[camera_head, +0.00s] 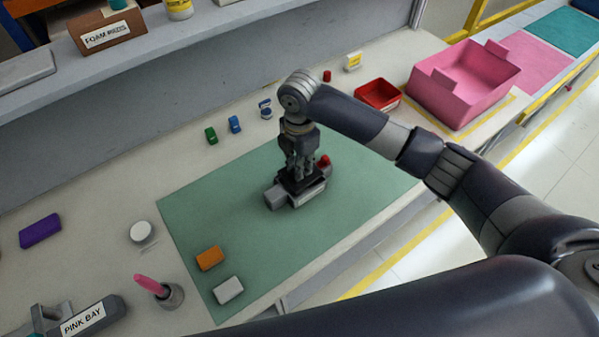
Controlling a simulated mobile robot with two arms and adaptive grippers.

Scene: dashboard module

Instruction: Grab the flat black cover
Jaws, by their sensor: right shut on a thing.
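A grey dashboard module (277,199) with a red part on its right end sits on the green mat (225,218). The flat black cover (287,181) is at the top of the module, partly hidden by my right gripper. My right gripper (301,174) points down over the module and is shut on the cover. I cannot tell whether the cover touches the module or is slightly raised. My left gripper is not in view.
An orange block (209,258) and a white block (229,290) lie on the mat's near-left part. A red tray (377,94) and a pink bin (465,85) stand at the right. Small green and blue pieces (234,124) stand behind the mat.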

